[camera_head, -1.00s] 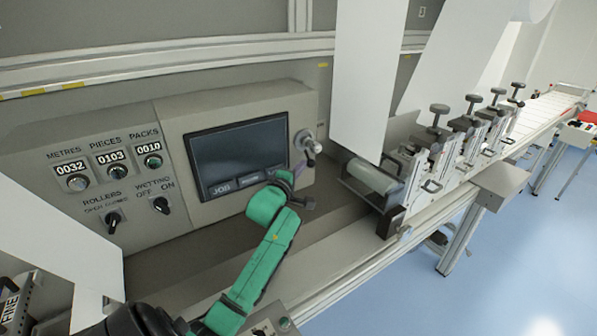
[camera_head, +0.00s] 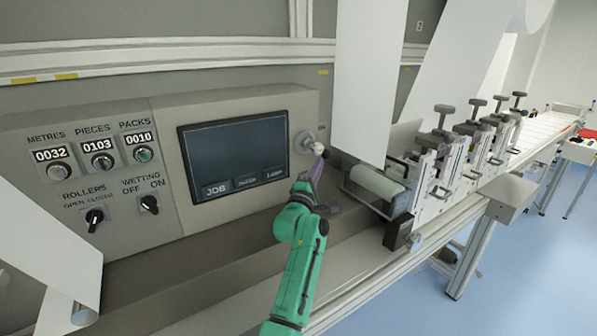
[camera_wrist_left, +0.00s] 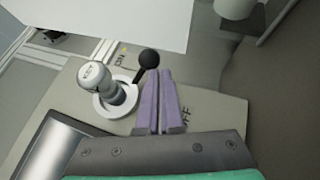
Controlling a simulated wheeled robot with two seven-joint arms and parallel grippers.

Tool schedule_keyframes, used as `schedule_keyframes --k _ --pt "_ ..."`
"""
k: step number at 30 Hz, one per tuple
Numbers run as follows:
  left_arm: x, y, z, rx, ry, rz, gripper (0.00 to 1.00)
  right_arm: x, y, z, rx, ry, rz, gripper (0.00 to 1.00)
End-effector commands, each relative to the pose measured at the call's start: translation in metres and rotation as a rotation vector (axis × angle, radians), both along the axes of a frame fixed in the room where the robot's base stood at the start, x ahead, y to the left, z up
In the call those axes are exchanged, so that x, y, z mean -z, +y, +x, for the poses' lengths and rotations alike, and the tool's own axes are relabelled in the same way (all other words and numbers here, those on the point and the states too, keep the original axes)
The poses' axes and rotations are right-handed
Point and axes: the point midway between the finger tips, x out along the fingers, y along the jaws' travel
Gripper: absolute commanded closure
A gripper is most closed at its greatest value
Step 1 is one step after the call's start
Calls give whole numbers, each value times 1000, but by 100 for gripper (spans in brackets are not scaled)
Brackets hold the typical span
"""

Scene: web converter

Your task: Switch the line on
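The line's lever switch has a round metal hub (camera_head: 305,141) on the right end of the grey control panel, and it also shows in the left wrist view (camera_wrist_left: 101,82). A short arm ends in a black ball knob (camera_wrist_left: 150,61). Lettering reading ON is above the hub and OFF is to its lower right in the left wrist view. My left gripper (camera_head: 318,168) has its purple fingers together and empty. Its tips (camera_wrist_left: 156,74) are right by the knob, just below it; I cannot tell whether they touch. My right gripper is not in view.
A dark screen (camera_head: 236,150) sits left of the switch, with counters and the rollers (camera_head: 94,217) and wetting (camera_head: 149,204) knobs further left. A hanging white web (camera_head: 362,80) and a roller (camera_head: 377,183) stand close on the right.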

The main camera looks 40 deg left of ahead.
Motion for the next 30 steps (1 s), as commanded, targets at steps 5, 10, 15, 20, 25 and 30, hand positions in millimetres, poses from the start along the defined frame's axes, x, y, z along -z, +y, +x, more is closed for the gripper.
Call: schedule_keyframes --k 5,10,15,20,25,30 --pt "2 -4 12 3 -106 -36 100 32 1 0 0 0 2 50" --pt "-9 -7 21 2 -107 -36 100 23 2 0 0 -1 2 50" --pt "-16 -9 28 1 -106 -34 100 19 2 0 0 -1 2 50" --pt "-20 -10 32 -1 -105 -33 100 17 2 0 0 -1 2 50" --pt "-23 -11 35 1 -106 -34 100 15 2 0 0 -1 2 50" --pt "-25 -11 36 1 -106 -33 100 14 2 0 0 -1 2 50"
